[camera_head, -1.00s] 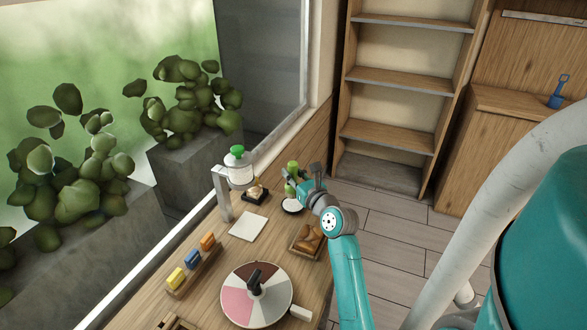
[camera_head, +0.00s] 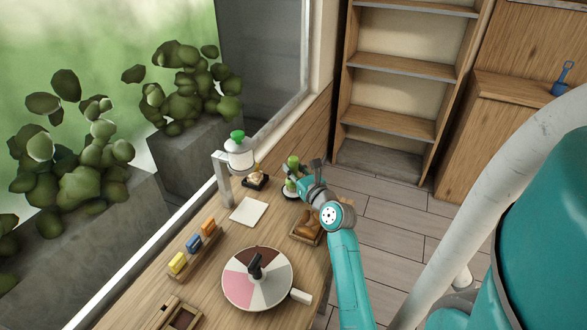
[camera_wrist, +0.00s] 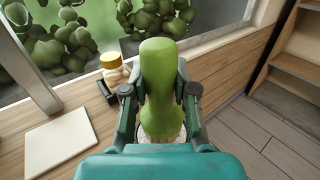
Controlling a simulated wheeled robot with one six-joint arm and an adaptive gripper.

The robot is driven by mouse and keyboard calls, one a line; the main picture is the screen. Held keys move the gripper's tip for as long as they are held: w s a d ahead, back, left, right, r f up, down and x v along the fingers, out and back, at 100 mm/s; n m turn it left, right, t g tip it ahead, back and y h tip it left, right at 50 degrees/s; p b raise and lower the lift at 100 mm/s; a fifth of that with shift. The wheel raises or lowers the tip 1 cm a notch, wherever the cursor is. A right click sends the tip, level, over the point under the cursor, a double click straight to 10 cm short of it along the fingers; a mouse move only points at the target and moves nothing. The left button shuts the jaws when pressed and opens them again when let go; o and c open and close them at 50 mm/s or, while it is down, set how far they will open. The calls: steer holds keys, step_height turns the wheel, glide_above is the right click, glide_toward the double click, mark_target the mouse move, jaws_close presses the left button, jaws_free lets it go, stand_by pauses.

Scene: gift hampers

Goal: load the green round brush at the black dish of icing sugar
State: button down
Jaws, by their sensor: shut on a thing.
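The green round brush (camera_wrist: 160,85) stands upright in my gripper (camera_wrist: 160,95), which is shut on its handle. In the head view the brush (camera_head: 293,161) shows as a green knob above my gripper (camera_head: 293,180). The black dish of icing sugar (camera_head: 286,195) is directly below the brush, at the table's far right edge, and is partly hidden by my gripper. In the wrist view a pale, grainy patch shows under the brush; I cannot tell whether it is bristles or sugar. Whether the bristles touch the sugar is hidden.
A white, green-capped container (camera_head: 238,155) is on a stand left of the dish, with a small dark holder (camera_head: 255,182) beside it. A pale square card (camera_head: 249,211), a tray of brown pieces (camera_head: 305,232), a segmented disc (camera_head: 235,292) and a coloured block rack (camera_head: 205,250) lie nearer.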

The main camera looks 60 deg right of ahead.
mark_target(293, 158)
steer(key=shift+f, duration=0.55)
stand_by(1.1)
steer(key=shift+r, duration=3.55)
